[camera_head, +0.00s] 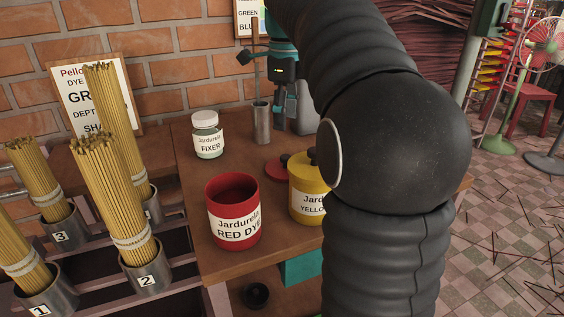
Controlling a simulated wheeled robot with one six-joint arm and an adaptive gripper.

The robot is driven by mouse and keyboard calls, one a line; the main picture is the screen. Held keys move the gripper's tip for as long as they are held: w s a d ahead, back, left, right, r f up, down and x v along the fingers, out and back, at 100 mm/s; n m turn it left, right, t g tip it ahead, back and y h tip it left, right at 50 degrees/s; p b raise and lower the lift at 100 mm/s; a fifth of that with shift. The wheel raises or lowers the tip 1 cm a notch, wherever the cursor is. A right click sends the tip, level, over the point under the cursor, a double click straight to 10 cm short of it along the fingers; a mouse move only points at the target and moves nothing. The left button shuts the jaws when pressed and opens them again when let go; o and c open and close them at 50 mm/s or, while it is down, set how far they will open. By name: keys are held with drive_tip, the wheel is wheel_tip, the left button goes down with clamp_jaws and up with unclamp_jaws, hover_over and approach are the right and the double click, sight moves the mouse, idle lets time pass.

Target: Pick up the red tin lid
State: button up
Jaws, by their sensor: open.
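The red tin lid (274,167) lies on the wooden table, behind and left of the yellow tin (303,189), which hides part of it. The open red tin (235,213), labelled "Jardurela RED DYE", stands in front, nearer the table's left edge. My gripper (290,118) is open, with its fingers pointing down, and shows beyond the lid in the picture. It is apart from the lid and small in view. My arm covers the right part of the yellow tin and much of the table's right side.
A white-capped fixer jar (208,139) stands at the back left. A metal cup (262,124) holding a stick is close beside my gripper. Bundles of incense sticks (113,190) stand in numbered metal cups at left. A brick wall (200,62) is behind. Table between jar and red tin is clear.

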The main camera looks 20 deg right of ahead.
hover_over(287, 157)
drive_tip(key=f, duration=0.6)
drive_tip(key=shift+a+b, duration=0.2)
drive_tip(key=shift+b, duration=0.2)
drive_tip(key=shift+d+f+b, duration=0.2)
drive_tip(key=shift+f+b, duration=0.1)
drive_tip(key=shift+f, duration=2.3)
clamp_jaws()
drive_tip(key=shift+r, duration=0.1)
